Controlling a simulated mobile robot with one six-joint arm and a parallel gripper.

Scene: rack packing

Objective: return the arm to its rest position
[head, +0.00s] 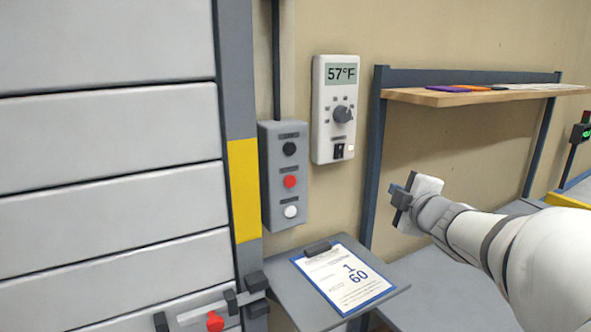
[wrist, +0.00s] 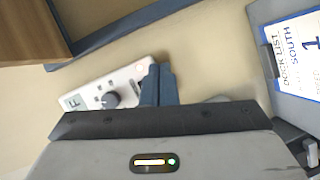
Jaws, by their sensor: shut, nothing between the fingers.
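My gripper (head: 401,198) is at the end of my white arm, which reaches in from the right of the head view. It is shut and empty, in front of the beige wall. Its two dark fingers (wrist: 157,84) are together in the wrist view. The white thermostat panel (head: 333,110) on the wall reads 57°F and is up and left of my gripper, apart from it in the head view. In the wrist view the panel (wrist: 126,80) shows behind the fingers, partly hidden by them and the gripper body.
A grey button box (head: 284,215) hangs left of the thermostat. A clipboard (head: 343,281) lies on a small grey ledge below. A wooden shelf (head: 470,97) on blue posts is above my gripper. A slatted shutter door (head: 100,130) fills the left.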

